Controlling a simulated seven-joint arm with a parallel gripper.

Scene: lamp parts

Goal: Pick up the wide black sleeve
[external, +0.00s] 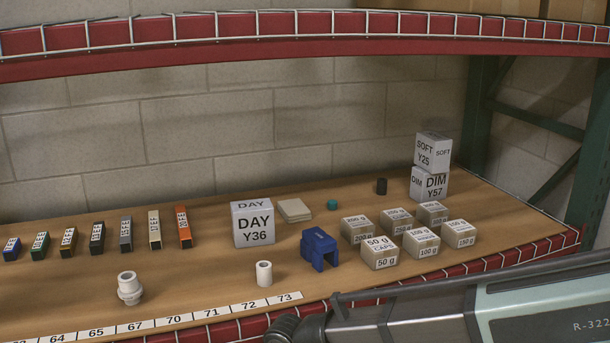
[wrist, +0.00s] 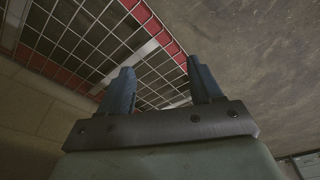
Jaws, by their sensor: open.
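A short black cylinder (external: 381,186), which fits the wide black sleeve, stands upright at the back right of the wooden shelf in the external view. It is left of the stacked white DIM and SOFT boxes. My gripper shows in the wrist view (wrist: 161,85) with its two blue-grey fingers spread apart and nothing between them. It faces wire mesh with red edging and a grey surface. The black cylinder does not show in the wrist view. In the external view my fingers cannot be made out clearly.
Several small weight boxes (external: 381,252) stand in front of the black cylinder. The DIM box (external: 429,184) carries the SOFT box (external: 433,150). A teal cylinder (external: 332,204), a blue bracket (external: 319,248) and the DAY box (external: 253,223) stand to the left. A red upper shelf beam (external: 300,42) runs overhead.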

